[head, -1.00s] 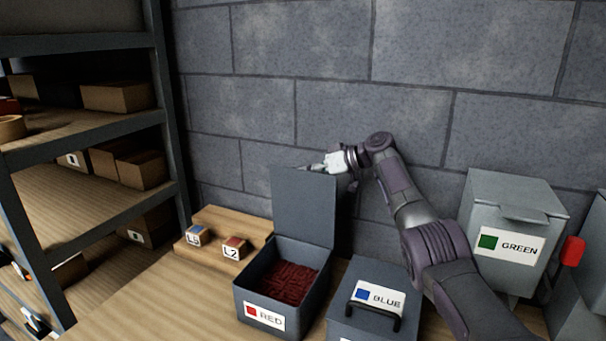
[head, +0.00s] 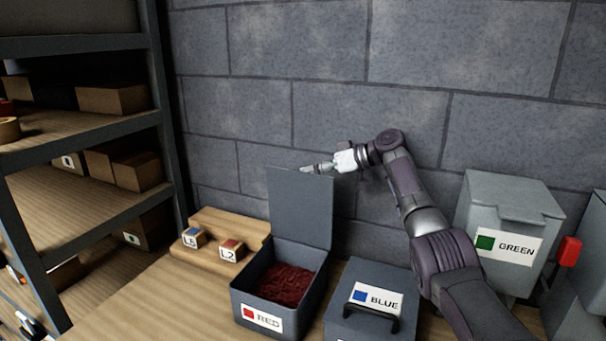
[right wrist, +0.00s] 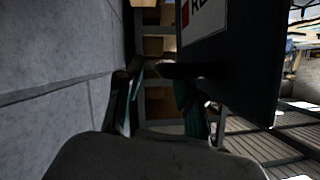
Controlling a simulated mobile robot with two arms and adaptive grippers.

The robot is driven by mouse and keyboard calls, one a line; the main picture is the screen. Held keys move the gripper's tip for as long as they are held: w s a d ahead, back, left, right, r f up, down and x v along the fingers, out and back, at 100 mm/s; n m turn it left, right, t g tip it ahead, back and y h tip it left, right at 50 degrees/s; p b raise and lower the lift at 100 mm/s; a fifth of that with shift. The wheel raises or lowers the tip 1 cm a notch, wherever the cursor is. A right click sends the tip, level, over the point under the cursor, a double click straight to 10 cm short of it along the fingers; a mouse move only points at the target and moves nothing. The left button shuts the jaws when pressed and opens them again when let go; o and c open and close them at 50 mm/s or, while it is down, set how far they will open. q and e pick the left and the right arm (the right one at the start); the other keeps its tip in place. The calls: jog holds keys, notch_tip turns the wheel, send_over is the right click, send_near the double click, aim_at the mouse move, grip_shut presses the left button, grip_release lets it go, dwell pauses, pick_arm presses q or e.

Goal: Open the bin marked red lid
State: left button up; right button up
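The grey bin marked RED (head: 262,318) stands on the wooden bench with dark red material inside. Its lid (head: 301,212) stands up, roughly upright at the back of the bin, close to the wall. My right gripper (head: 311,169) is at the lid's top edge, partly hidden behind it. In the right wrist view the gripper's fingers (right wrist: 160,100) are spread apart. The dark lid (right wrist: 238,62) with part of a label is beside them, and a dark handle bar (right wrist: 182,70) reaches between the fingers; contact cannot be told. My left gripper is not in view.
The BLUE bin (head: 350,325), lid closed with a handle, stands right of the red bin under my right arm. The GREEN bin (head: 500,260) is farther right. Small blocks (head: 232,250) sit on a wooden step at left. Shelving (head: 85,140) borders the left; a stone wall is behind.

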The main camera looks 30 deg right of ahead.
jog(key=v, duration=0.8)
jog(key=shift+s+d, duration=0.25)
jog(key=shift+r, duration=0.1)
